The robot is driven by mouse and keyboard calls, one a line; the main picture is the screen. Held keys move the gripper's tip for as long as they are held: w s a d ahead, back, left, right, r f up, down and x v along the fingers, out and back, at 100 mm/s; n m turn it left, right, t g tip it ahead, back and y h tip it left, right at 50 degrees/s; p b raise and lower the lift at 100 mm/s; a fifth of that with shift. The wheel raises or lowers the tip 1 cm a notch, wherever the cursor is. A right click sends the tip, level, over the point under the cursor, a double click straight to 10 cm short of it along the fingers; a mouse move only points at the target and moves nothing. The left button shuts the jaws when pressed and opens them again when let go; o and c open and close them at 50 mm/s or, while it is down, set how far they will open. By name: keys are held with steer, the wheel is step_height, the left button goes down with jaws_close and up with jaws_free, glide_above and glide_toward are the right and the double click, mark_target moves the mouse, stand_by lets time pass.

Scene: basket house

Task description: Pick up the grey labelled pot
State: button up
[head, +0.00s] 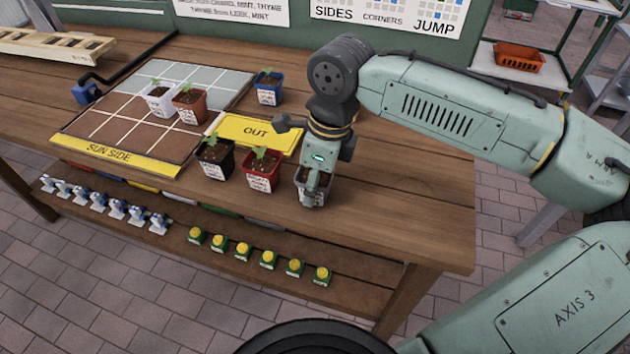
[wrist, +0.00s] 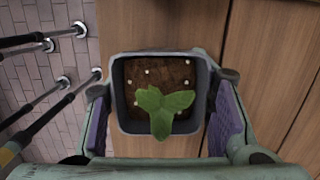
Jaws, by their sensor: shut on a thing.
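My gripper (head: 314,188) points down near the front edge of the wooden table, right of the red pot. In the wrist view, a grey square pot (wrist: 118,105) with dark soil and a green seedling (wrist: 162,108) sits between my two purple-padded fingers (wrist: 160,130). The fingers are on the pot's left and right sides, shut on it. In the head view the gripper mostly hides this pot, and no label on it shows. I cannot tell whether its base touches the table.
A red pot (head: 262,182) and a black pot (head: 213,172) stand just left of my gripper, near the yellow OUT plate (head: 254,131). White (head: 155,103), terracotta (head: 187,114) and blue (head: 266,95) pots stand farther back. The table (head: 400,190) is clear to the right.

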jaws_close()
steer(key=shift+r, duration=0.1)
steer(key=shift+r, duration=0.15)
